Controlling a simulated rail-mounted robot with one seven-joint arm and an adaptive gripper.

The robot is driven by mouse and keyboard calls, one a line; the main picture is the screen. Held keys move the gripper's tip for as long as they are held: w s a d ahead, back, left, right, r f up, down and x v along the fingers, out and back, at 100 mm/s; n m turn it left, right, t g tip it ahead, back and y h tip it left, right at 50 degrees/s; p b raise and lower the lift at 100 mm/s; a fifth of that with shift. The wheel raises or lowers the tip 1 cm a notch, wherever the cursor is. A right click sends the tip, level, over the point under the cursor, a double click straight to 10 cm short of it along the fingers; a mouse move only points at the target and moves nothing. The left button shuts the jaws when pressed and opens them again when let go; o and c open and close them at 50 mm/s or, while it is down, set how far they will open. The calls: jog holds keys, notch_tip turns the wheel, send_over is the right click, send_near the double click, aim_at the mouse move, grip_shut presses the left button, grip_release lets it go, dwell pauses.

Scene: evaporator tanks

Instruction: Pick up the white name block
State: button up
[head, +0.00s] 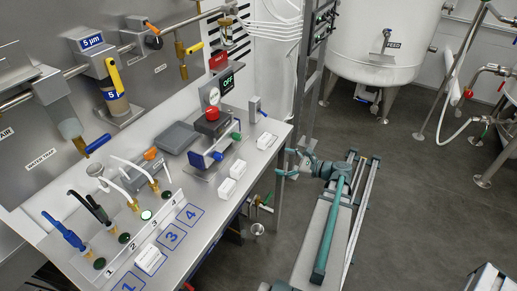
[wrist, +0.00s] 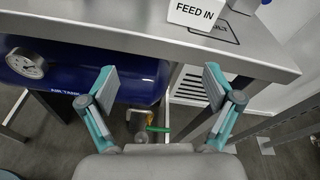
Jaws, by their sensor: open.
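A white name block (wrist: 195,12) reading "FEED IN" stands on the bench top at the top of the wrist view, partly cut off by the frame edge. In the head view several white blocks are on the steel bench: one by the numbered squares (head: 150,260), two close together in the middle (head: 227,189) (head: 238,168), and one farther back (head: 266,140). Their lettering is too small to read there. My gripper (wrist: 160,83) is open and empty, its fingers apart below and in front of the bench edge. In the head view my gripper (head: 284,164) is just off the bench's right side.
The bench edge (wrist: 160,45) crosses the wrist view between my fingers and the block. A blue air tank (wrist: 75,78) with a gauge (wrist: 26,63) is under the bench. A grey scale (head: 180,137) and a control box with a red button (head: 212,115) stand on the bench.

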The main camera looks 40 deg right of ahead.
aim_at(265, 137)
jog(key=w+r+m+t, duration=0.1)
jog(key=w, duration=0.1)
jog(key=w+r+m, duration=0.1)
jog(key=r, duration=0.1)
jog(key=w+r+m+t+p, duration=0.1)
jog(key=w+r, duration=0.1)
jog(key=shift+w+d+r+t, duration=0.15)
jog(key=shift+w+d+t, duration=0.15)
jog(key=shift+w, duration=0.05)
jog(key=shift+w+a+r+p, duration=0.15)
jog(key=shift+w+p, duration=0.25)
jog(key=shift+w, duration=0.15)
jog(key=shift+p+x, duration=0.6)
jog(key=shift+x, duration=1.4)
jog(key=c, duration=1.3)
jog(key=shift+o, duration=0.2)
jog(key=shift+r, duration=0.1)
